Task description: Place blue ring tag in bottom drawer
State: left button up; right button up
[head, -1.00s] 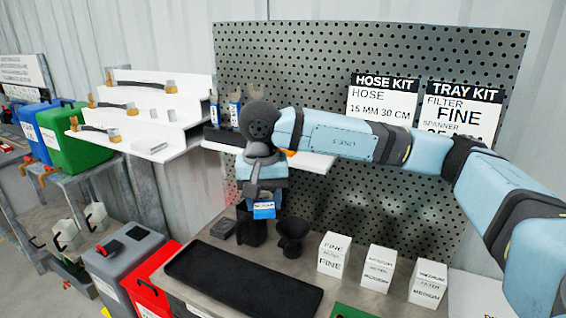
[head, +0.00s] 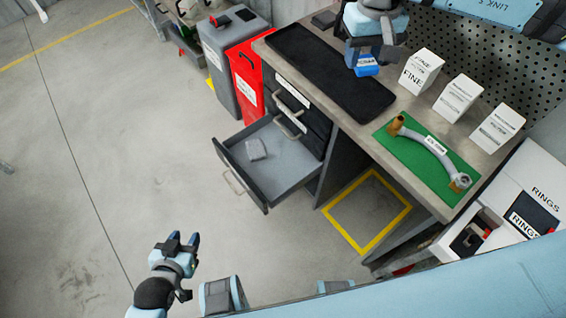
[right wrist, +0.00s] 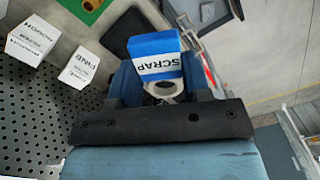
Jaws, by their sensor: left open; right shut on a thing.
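The blue ring tag (head: 367,67) hangs from my right gripper (head: 370,48) above the worktop, near the black mat. In the right wrist view the tag (right wrist: 156,55) shows a white label reading SCRAP, and its pale ring (right wrist: 165,88) sits between the fingers of my right gripper (right wrist: 163,82), which is shut on it. The bottom drawer (head: 232,172) of the cabinet under the bench is pulled out, with a small grey-white item (head: 256,149) lying inside. My left gripper (head: 182,242) is open and empty, low in front of the drawer and to its left.
A red bin (head: 247,82) and a grey bin (head: 222,45) stand left of the cabinet. The bench bears a black mat (head: 320,65), several white filter boxes (head: 420,70) and a hose (head: 425,140) on a green mat (head: 400,155). The floor before the drawer is clear.

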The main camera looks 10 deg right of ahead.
aim_at(281, 176)
jog(key=k+z, duration=0.1)
jog(key=z, duration=0.4)
jog(key=k+z, duration=0.15)
jog(key=z, duration=0.35)
jog(key=i+j+z, duration=0.1)
jog(key=j, duration=0.25)
jog(key=j+z, duration=0.1)
jog(key=j, duration=0.25)
jog(key=i+j, duration=0.1)
jog(key=j, duration=0.45)
jog(key=i+j, duration=0.1)
jog(key=j, duration=0.45)
jog(key=i+j, duration=0.1)
jog(key=j, duration=0.95)
jog(key=i, duration=0.05)
